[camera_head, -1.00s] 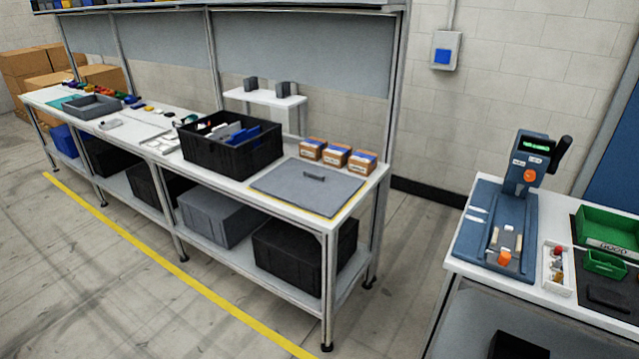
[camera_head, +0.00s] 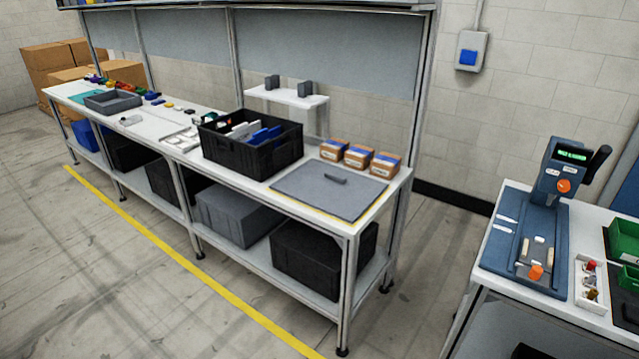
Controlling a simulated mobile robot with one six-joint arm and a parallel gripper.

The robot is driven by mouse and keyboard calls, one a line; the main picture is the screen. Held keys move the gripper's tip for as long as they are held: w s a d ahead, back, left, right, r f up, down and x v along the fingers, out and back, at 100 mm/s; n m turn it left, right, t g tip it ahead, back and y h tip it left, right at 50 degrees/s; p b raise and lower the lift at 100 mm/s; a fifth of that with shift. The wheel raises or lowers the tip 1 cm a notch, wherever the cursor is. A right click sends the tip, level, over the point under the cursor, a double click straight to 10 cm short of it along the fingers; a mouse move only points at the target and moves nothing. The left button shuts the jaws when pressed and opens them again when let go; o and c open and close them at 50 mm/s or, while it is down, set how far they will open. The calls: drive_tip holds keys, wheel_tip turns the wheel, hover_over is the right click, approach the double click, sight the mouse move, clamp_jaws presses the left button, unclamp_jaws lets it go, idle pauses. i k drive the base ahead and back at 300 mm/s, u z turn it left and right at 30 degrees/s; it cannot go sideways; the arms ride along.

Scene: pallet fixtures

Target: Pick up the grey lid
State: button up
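The grey lid (camera_head: 310,192) lies flat on the right end of the long white workbench (camera_head: 352,225). Nothing rests on the lid. My gripper is not in view.
A black crate (camera_head: 225,160) holding blue and white items stands left of the lid. Several small cardboard boxes (camera_head: 357,156) stand behind it. A second bench (camera_head: 497,263) with a blue device (camera_head: 527,240) stands at the right. Grey floor (camera_head: 150,290) is clear in front.

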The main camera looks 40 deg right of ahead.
sight(341, 193)
drive_tip(key=i, duration=0.85)
drive_tip(key=z, duration=0.05)
